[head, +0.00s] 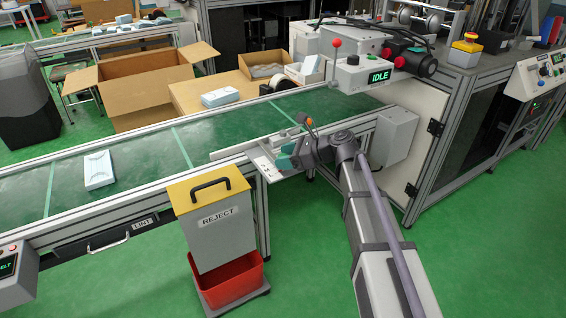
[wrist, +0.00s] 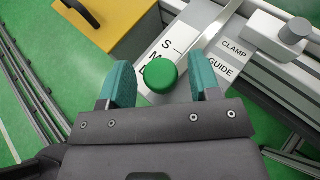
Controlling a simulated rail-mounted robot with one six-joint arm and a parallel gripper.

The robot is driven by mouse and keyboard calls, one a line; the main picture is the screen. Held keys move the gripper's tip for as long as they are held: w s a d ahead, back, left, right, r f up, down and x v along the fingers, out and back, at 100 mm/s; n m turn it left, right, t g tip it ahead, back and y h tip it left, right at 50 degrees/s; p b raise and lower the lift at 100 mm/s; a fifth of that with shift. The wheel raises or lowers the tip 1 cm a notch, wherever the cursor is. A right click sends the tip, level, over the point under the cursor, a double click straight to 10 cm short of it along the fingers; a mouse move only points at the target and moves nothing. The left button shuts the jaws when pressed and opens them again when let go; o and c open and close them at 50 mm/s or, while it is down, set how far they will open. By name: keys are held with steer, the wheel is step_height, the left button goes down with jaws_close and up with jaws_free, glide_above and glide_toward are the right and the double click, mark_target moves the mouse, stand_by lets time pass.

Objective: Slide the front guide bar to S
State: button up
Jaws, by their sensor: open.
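In the wrist view a round green knob (wrist: 163,76) sits over a white scale plate (wrist: 183,46) marked S, M and a third letter partly hidden by the knob. My gripper (wrist: 160,72) is open, its two teal fingers on either side of the knob with gaps visible. S lies farthest from my gripper. A metal bar (wrist: 216,28) runs beside the scale. In the head view my gripper (head: 287,156) is at the conveyor's near edge, by the scale plate (head: 262,168) and front guide bar (head: 240,147). The knob cannot be made out there.
A grey clamp knob (wrist: 295,31) stands on a block right of the CLAMP and GUIDE labels. The yellow-topped reject bin (head: 212,215) stands close left of my gripper. A mask pack (head: 98,170) lies on the belt (head: 135,165). A control box (head: 362,75) reads IDLE.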

steer(key=shift+w+a+f, duration=0.1)
steer(key=shift+a+f, duration=0.05)
steer(key=shift+a, duration=0.25)
